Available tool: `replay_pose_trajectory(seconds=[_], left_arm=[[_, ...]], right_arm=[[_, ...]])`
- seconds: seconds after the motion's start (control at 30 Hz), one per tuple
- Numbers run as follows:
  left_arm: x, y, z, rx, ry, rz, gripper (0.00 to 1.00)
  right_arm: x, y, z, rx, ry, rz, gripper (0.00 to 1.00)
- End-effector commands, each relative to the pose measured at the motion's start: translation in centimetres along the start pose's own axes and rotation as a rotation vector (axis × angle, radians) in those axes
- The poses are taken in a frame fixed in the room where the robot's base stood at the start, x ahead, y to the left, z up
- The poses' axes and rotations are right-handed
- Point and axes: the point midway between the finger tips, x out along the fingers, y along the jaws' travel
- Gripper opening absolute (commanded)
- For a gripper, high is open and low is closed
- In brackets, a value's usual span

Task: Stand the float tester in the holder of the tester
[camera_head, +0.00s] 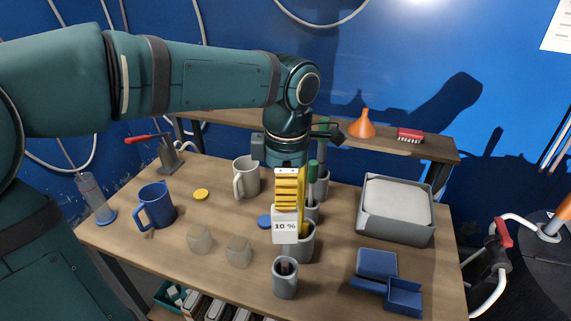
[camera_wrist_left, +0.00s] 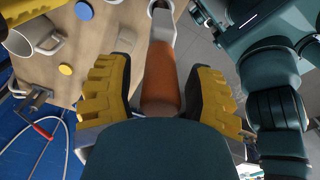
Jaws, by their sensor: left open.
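My left gripper (camera_head: 288,190) hangs over the near middle of the table, its yellow fingers pointing down. In the left wrist view its fingers (camera_wrist_left: 160,90) stand open on both sides of an orange, rounded, handle-like piece (camera_wrist_left: 160,70), with a pale grey part beyond it. I cannot tell whether this is the float tester. A pale block labelled "10 %" (camera_head: 285,227) shows just below the fingers. A grey cup (camera_head: 285,280) with a dark reddish thing inside stands nearest. I cannot tell which thing is the tester's holder. My right gripper is not in view.
Green-topped rods (camera_head: 313,172) stand in grey cups close behind the gripper. A white mug (camera_head: 242,181), blue mug (camera_head: 157,206) and two pale cubes (camera_head: 239,252) stand left. A grey tray (camera_head: 398,232) and blue open boxes (camera_head: 378,263) are right. An orange funnel (camera_head: 361,125) sits on the shelf.

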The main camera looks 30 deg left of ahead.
Motion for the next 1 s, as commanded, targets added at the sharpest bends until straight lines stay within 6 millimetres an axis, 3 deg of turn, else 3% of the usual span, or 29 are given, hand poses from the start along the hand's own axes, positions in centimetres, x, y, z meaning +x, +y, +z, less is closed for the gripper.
replay_pose_trajectory(seconds=[0.5,0.7,1.0], left_arm=[[-9.5,0.0,0.1,0.001,-0.003,0.002,0.54],[-11.1,0.0,0.0,0.001,-0.002,0.001,0.54],[-11.3,0.0,0.0,0.001,-0.001,0.000,0.54]], right_arm=[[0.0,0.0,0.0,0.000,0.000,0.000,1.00],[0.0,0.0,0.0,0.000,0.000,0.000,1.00],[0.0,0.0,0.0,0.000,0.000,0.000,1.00]])
